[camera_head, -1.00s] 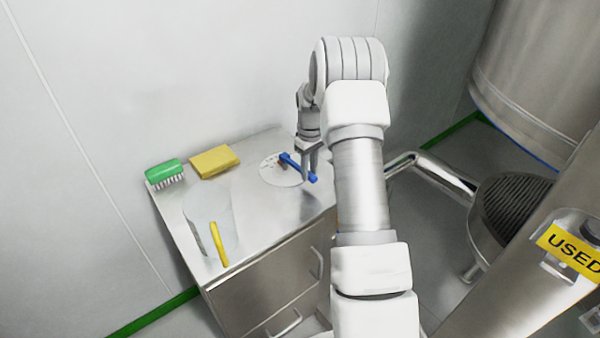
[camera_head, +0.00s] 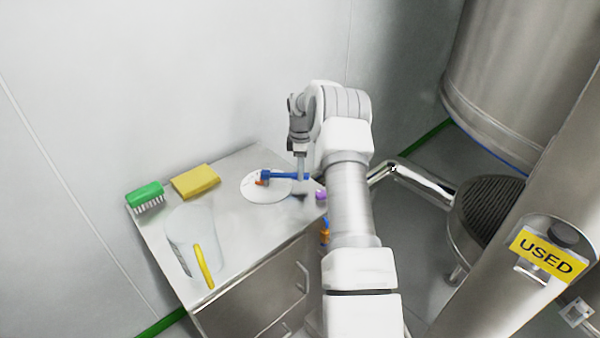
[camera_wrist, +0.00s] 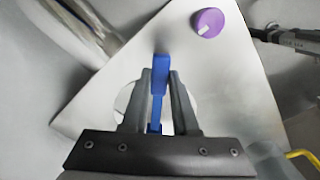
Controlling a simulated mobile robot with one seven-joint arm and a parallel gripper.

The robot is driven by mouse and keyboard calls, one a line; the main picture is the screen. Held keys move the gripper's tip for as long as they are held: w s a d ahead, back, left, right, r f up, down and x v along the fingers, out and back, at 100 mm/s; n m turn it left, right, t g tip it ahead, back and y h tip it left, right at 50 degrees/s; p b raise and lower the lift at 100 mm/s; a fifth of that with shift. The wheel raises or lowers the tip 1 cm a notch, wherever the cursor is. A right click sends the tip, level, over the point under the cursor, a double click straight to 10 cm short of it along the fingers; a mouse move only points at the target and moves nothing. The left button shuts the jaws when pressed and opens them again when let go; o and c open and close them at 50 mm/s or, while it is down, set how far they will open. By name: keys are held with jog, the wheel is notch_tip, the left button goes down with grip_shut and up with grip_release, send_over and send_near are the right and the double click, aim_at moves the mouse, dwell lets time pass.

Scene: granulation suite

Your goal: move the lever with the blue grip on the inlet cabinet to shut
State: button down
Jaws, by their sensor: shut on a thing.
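The lever with the blue grip (camera_head: 284,175) lies across a white round dial plate (camera_head: 254,191) on top of the steel inlet cabinet (camera_head: 230,235). Its hub is at the left and its blue end points right. My gripper (camera_head: 301,172) reaches down from above onto the right end of the lever. In the wrist view the blue grip (camera_wrist: 159,78) stands between the two grey fingers of my gripper (camera_wrist: 160,90), which are shut on it. The dial's markings are mostly too small to read, and my fingers cover part of the plate in the wrist view.
A purple knob (camera_wrist: 207,22) sits near the cabinet's edge. A green brush (camera_head: 145,195), a yellow sponge (camera_head: 195,181) and a clear container with a yellow handle (camera_head: 203,266) stand on the left. A steel pipe (camera_head: 415,178) and a vessel (camera_head: 505,80) are at the right.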

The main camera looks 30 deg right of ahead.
jog(key=shift+w+d+r, duration=0.1)
jog(key=shift+w, duration=0.05)
dwell(0.3)
jog(key=c, duration=0.7)
grip_release()
notch_tip(320, 180, up, 17)
jog(key=shift+r+p, duration=0.2)
jog(key=shift+p, duration=0.55)
